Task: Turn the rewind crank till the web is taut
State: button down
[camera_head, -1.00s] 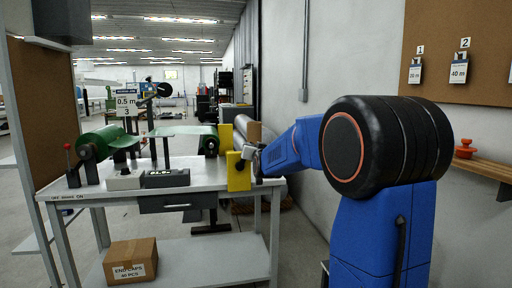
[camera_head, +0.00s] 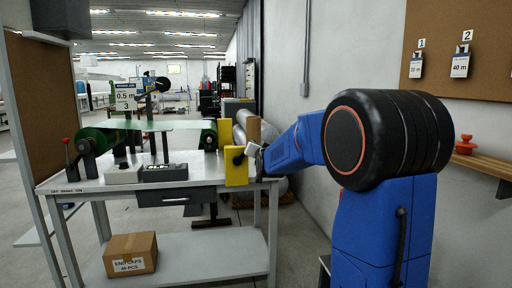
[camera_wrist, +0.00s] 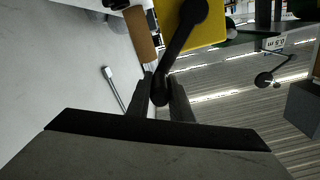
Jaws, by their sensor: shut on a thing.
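The rewind stand is a yellow block (camera_head: 237,171) at the right end of the bench, with a dark crank arm (camera_wrist: 183,35) on its face. In the wrist view my gripper (camera_wrist: 161,92) is shut on the crank's handle end, the crank arm running up and right to its hub. In the head view my gripper (camera_head: 255,150) is small beside the yellow block, its fingers hard to make out.
The bench (camera_head: 120,187) carries a dark box (camera_head: 165,173) and a pale counter box (camera_head: 125,174). A red-knobbed brake lever (camera_head: 67,151) stands at its left. A carton (camera_head: 131,253) sits on the lower shelf. A grey wall (camera_head: 345,60) closes the right side.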

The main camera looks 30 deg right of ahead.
jog(key=c, duration=1.6)
grip_release()
jog(key=v, duration=1.7)
jog(key=shift+s, duration=0.25)
jog(key=s+a+f+n+g+y, duration=0.2)
jog(key=s+a+f+g, duration=0.1)
jog(key=s+a+f, duration=0.3)
jog(key=s+a+f+n+g+y, duration=0.25)
jog(key=s+a+f, duration=0.2)
jog(key=s, duration=0.35)
jog(key=s+a+f+n+g, duration=0.1)
jog(key=s+f+g, duration=0.1)
jog(key=s, duration=0.5)
jog(key=s+a+f+n+g, duration=0.1)
jog(key=s+f+g, duration=0.1)
jog(key=s+f, duration=0.3)
jog(key=s+a+f+n+g, duration=0.1)
jog(key=s+f+g, duration=0.2)
jog(key=s, duration=0.7)
jog(key=shift+s+a+f+n+y, duration=0.1)
jog(key=shift+a+f+n+y, duration=0.1)
jog(key=shift+f, duration=0.1)
jog(key=shift+s+a+f+n+y, duration=0.1)
jog(key=shift+f+n, duration=0.05)
jog(key=shift+f, duration=0.15)
